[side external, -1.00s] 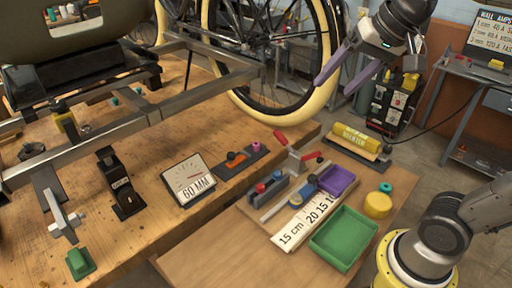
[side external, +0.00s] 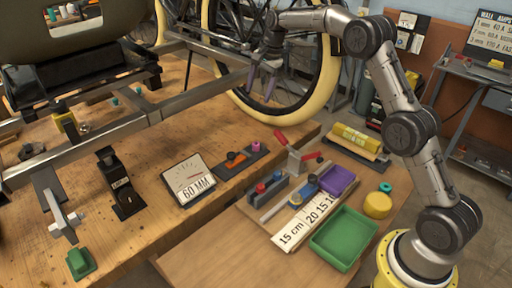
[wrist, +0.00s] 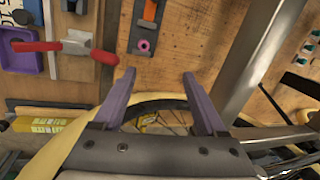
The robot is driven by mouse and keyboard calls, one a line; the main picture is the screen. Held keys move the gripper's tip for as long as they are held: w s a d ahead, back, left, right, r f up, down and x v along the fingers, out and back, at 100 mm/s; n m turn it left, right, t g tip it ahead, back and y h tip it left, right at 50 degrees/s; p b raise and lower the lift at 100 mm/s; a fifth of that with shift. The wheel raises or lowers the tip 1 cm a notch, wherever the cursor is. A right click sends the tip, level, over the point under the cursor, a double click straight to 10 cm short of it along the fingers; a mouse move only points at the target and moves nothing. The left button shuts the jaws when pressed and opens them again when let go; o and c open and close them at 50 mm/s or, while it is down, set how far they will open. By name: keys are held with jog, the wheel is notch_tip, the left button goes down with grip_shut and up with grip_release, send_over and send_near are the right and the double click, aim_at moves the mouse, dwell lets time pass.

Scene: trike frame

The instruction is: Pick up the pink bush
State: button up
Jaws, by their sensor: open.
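The pink bush (side external: 256,147) is a small ring on the right end of a dark holder strip (side external: 229,171) on the wooden bench. It also shows in the wrist view (wrist: 143,46), near the top, beyond and between my purple fingertips. My gripper (side external: 261,94) is open and empty, raised above the bench near the bicycle wheel and the metal frame tube. In the wrist view my gripper (wrist: 158,74) has its two fingers wide apart, with the bush not between them.
An orange piece (side external: 236,157) sits beside the bush on the strip. A red-handled clamp (side external: 293,148) stands to the right. The trike tube (side external: 215,78) and yellow-tyred wheel (side external: 296,123) are close to my gripper. A purple tray (side external: 337,180) and green tray (side external: 344,238) lie on the lower table.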

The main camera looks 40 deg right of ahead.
jog(key=g, duration=0.1)
send_near(256, 147)
jog(key=shift+w+d+f, duration=0.1)
jog(key=shift+w+f, duration=0.25)
jog(key=shift+f, duration=1)
jog(key=shift+w+f, duration=0.35)
jog(key=shift+f, duration=1)
jog(key=shift+w+d+f, duration=0.1)
jog(key=shift+w+f, duration=0.25)
jog(key=shift+f, duration=1.05)
grip_shut()
